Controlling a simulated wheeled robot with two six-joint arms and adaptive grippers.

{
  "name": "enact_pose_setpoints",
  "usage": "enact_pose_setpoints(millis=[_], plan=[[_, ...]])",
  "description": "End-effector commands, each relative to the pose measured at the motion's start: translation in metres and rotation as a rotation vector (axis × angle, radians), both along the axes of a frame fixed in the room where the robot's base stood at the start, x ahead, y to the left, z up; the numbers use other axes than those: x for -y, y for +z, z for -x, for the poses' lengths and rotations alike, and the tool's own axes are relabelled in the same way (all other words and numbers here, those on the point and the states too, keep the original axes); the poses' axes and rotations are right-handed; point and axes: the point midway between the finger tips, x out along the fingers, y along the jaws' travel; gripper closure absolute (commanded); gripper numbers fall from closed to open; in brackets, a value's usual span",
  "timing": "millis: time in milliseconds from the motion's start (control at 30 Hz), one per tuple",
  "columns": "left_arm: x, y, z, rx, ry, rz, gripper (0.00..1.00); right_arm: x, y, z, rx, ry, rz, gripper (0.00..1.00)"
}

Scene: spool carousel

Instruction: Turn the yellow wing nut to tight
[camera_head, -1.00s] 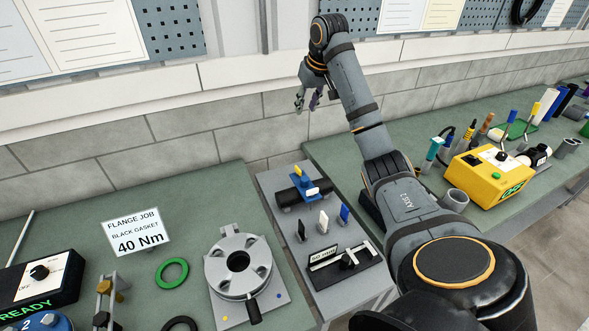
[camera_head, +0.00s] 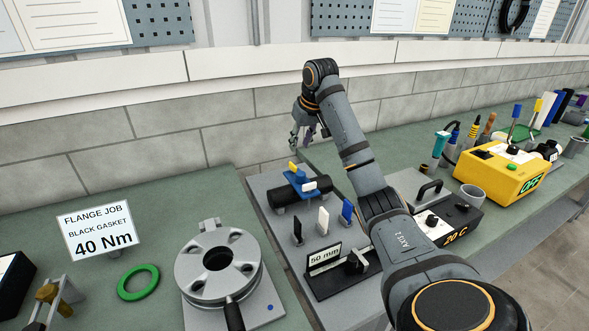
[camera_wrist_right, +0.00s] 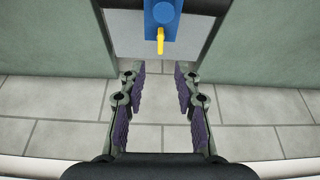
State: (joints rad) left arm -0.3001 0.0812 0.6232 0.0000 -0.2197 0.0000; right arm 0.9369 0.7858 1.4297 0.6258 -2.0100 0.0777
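The yellow wing nut (camera_head: 292,167) sits on the far end of a blue clamp (camera_head: 301,184), which is mounted on a black cylinder on the small grey stand. In the right wrist view the wing nut (camera_wrist_right: 160,40) points toward the gripper from the blue block (camera_wrist_right: 161,12). My right gripper (camera_head: 303,147) is above and beyond the stand, near the wall. In the right wrist view its purple-padded fingers (camera_wrist_right: 160,108) are apart with nothing between them, and the wing nut is ahead of them, not touched. My left gripper is out of view.
The black cylinder (camera_head: 284,197) lies across the stand. Upright tabs and a 50 mm gauge (camera_head: 325,258) stand nearer. A grey flange (camera_head: 184,277) and green ring (camera_head: 138,283) are on the left bench; a yellow box (camera_head: 495,173) and black 20 C box (camera_head: 464,216) are right.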

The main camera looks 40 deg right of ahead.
Motion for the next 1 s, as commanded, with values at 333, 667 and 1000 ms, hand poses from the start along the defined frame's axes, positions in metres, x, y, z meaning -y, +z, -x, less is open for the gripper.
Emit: enact_pose_setpoints(millis=[333,667,1000], plan=[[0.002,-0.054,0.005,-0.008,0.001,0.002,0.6,0.005,-0.058,-0.022,-0.004,0.001,-0.003,0.68],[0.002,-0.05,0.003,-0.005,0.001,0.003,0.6,0.009,-0.092,-0.037,-0.001,0.001,-0.001,0.68],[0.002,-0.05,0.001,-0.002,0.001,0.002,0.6,0.009,-0.093,-0.037,-0.001,0.001,-0.001,0.8]])
